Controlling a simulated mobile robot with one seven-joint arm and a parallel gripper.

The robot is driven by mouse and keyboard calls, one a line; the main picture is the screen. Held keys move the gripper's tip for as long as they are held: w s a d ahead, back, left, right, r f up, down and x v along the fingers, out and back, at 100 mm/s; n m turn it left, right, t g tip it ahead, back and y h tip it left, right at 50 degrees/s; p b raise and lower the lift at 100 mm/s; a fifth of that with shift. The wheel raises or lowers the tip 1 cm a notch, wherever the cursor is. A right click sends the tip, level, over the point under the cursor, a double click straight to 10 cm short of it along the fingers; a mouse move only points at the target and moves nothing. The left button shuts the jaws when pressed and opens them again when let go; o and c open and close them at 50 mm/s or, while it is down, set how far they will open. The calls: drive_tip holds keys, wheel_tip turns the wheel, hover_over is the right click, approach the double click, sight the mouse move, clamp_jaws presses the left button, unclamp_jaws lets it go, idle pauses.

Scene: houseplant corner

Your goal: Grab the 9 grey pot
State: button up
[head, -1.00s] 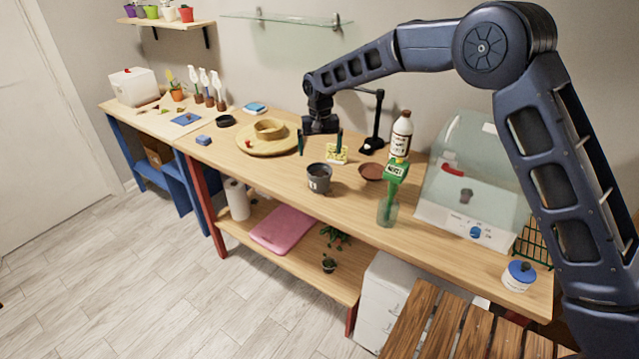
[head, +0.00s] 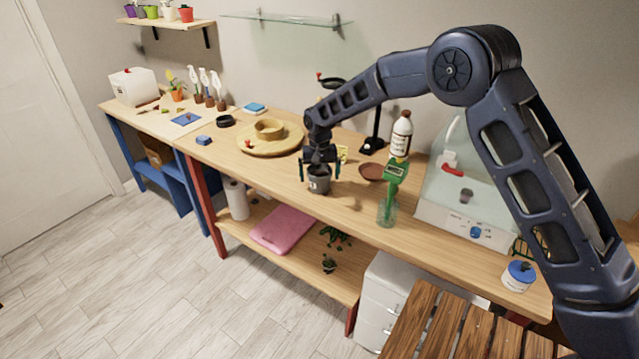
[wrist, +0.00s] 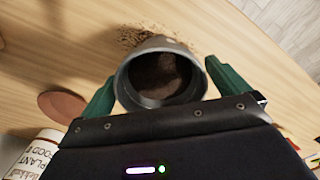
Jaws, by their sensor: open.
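The grey pot (head: 319,181) stands upright on the wooden bench. It has a pale mark on its side in the head view, too small to read now. In the wrist view the grey pot (wrist: 160,75) shows its round rim and dark soil inside. My gripper (head: 319,178) is right over the pot, with one green-tipped finger on each side. In the wrist view my gripper (wrist: 160,84) is open, its fingers flanking the rim. A small gap shows at the right finger; the left finger is very close to the rim, and I cannot tell whether it touches.
A terracotta saucer (head: 371,171) and a green sign in a glass jar (head: 387,213) are to the right of the pot. A plant food bottle (head: 401,134) stands behind. Spilled soil (wrist: 140,36) lies beside the pot.

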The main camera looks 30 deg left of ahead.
drive_tip(key=shift+f, duration=0.3)
drive_tip(key=c, duration=1.1)
